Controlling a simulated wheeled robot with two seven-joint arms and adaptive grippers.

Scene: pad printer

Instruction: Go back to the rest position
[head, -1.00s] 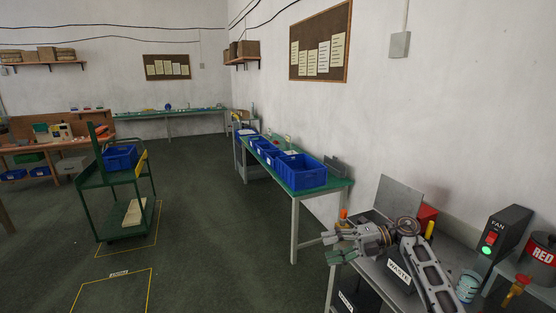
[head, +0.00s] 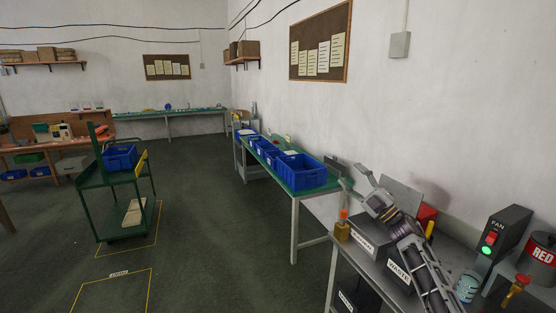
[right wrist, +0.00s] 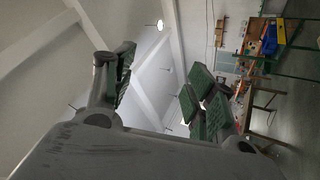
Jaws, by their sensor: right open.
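My right gripper (head: 352,177) is raised above the grey bench at the right of the head view. Its fingers point up and to the left, spread apart, with nothing between them. In the right wrist view the green finger pads of my right gripper (right wrist: 162,88) stand well apart, with only ceiling and the far room behind. My left gripper is not in view.
The grey bench (head: 346,250) holds a bin labelled WASTE (head: 399,275), a brass-coloured block with an orange top (head: 342,230), a fan box (head: 503,233) and a red-labelled can (head: 541,251). Blue crates (head: 303,171) stand on the green table behind. A green trolley (head: 117,180) stands left.

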